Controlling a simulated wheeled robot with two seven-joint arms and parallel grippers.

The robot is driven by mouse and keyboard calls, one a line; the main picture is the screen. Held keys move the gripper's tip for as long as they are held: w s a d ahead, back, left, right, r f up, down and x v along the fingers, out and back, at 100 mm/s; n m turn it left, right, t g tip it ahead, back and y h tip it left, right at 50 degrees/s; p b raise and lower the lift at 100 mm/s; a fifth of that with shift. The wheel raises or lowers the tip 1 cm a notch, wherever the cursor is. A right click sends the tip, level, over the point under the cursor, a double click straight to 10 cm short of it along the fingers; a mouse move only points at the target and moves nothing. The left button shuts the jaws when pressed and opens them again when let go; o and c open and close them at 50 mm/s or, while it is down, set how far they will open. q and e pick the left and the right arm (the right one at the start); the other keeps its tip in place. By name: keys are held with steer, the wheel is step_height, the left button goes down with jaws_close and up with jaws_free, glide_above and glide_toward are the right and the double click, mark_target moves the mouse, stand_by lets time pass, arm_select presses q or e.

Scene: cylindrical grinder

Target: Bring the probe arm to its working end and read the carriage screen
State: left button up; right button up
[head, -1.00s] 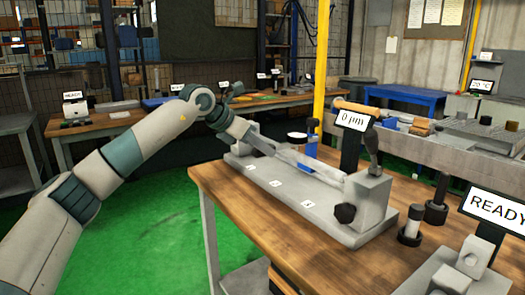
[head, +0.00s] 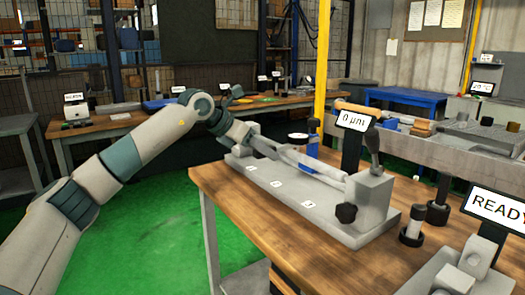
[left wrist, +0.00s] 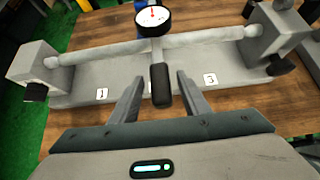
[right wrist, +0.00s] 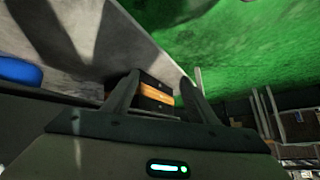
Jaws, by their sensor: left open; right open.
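A screen reading "0 µm" (head: 353,120) stands on a dark post behind the grey bench fixture (head: 330,229). A pale shaft (left wrist: 205,38) lies between the fixture's two end blocks. A round dial gauge (left wrist: 153,20) with a red needle sits at the shaft, and a black handle (left wrist: 160,76) points from it toward my left gripper (left wrist: 158,88). That gripper is open, with the handle between its fingers in the left wrist view; contact cannot be told. In the head view, my left gripper (head: 262,146) is over the fixture's left end. My right gripper (right wrist: 158,88) is open and empty.
Number plates 1 (left wrist: 102,94) and 3 (left wrist: 210,79) mark the fixture base; the one between is mostly hidden. A "READY" screen (head: 497,207) and a grey block device stand at the bench's right. Bare wood (head: 235,195) shows at the front.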

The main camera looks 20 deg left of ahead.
arm_select(q)
steer(key=v, duration=1.7)
steer(key=shift+a, duration=0.2)
steer(key=shift+s, duration=0.1)
stand_by(0.7)
